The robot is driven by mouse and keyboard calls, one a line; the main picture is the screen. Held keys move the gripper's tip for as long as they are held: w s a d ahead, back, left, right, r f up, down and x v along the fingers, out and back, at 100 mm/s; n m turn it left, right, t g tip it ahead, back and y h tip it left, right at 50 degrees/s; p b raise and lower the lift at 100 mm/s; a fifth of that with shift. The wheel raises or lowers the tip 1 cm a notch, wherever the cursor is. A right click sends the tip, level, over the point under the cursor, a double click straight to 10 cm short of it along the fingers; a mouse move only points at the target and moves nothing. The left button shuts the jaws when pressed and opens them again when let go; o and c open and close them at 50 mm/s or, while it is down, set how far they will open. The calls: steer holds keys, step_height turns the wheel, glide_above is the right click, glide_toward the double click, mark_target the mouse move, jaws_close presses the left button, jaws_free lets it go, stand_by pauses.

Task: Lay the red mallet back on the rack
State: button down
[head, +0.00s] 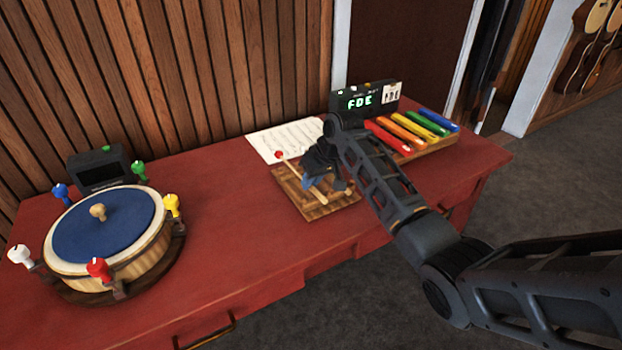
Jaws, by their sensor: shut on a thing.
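The red mallet has a small red head (279,154) on a pale wooden stick (290,164). It shows at the upper left of the wooden rack (328,208) near the middle of the table. My gripper (318,165) is over the rack, shut on the stick, and hides part of it. I cannot tell whether the mallet touches the rack. My arm comes in from the right and covers the rack's right edge.
The red table (225,215) is bare between the rack and a blue-topped drum (110,222) with coloured pegs. A sheet of music (270,142) lies behind the rack.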

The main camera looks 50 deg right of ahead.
steer(key=c, duration=1.1)
jaws_free()
steer(key=shift+o, duration=0.2)
steer(key=v, duration=0.7)
steer(key=shift+s+r, duration=0.15)
steer(key=shift+r, duration=0.25)
